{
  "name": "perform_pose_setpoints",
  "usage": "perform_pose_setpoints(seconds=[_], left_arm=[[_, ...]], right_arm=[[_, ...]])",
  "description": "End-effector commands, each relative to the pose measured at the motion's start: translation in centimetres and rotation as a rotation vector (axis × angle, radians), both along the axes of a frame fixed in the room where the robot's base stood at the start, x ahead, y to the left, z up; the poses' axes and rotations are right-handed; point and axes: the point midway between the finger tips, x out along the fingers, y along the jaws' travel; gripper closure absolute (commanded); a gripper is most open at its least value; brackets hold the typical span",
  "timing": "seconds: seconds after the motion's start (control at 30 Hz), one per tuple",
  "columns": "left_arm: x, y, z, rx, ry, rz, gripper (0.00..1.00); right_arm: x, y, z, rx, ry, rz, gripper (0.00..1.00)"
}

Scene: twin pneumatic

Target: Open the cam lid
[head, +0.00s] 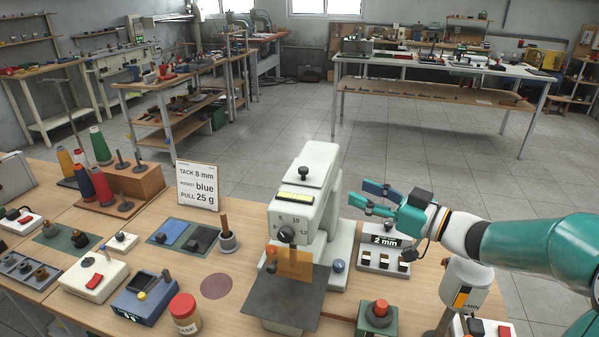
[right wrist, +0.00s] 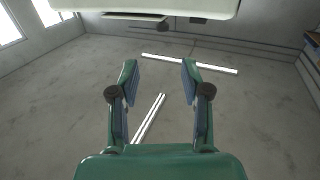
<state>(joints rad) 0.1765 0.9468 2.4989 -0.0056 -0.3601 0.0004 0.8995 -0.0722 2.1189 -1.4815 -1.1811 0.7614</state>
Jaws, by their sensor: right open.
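A pale sewing-machine-like unit (head: 328,165) stands upright at the middle of the bench, with a dial and an orange plate on its front. A black knob (head: 304,173) sits on its top in front of the taller rear part; I cannot tell for certain which part is the cam lid. My right gripper (head: 360,193) is open and empty, just right of the machine's upper part and apart from it. In the right wrist view its two fingers (right wrist: 160,82) are spread with nothing between them. My left gripper is not in view.
A box with a "2 mm" display (head: 384,241) stands below my right gripper. A sign card (head: 197,186), thread spools (head: 100,146) and a red-lidded jar (head: 184,313) stand to the left. A red-buttoned box (head: 378,316) stands in front. The right wrist view shows a pale edge (right wrist: 150,8) overhead.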

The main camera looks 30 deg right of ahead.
Motion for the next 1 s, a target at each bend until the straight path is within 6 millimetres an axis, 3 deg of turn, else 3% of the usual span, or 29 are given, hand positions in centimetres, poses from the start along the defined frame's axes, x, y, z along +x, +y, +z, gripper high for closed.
perform_pose_setpoints(seconds=[0.6,0.8,1.0], left_arm=[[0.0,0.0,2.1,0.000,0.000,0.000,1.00],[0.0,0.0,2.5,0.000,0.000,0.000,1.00],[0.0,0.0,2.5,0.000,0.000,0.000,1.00]], right_arm=[[12.3,4.5,0.1,0.001,0.001,0.017,0.53],[14.4,5.1,0.1,0.001,0.001,0.016,0.53],[15.0,5.3,0.0,0.000,0.001,0.013,0.53]])
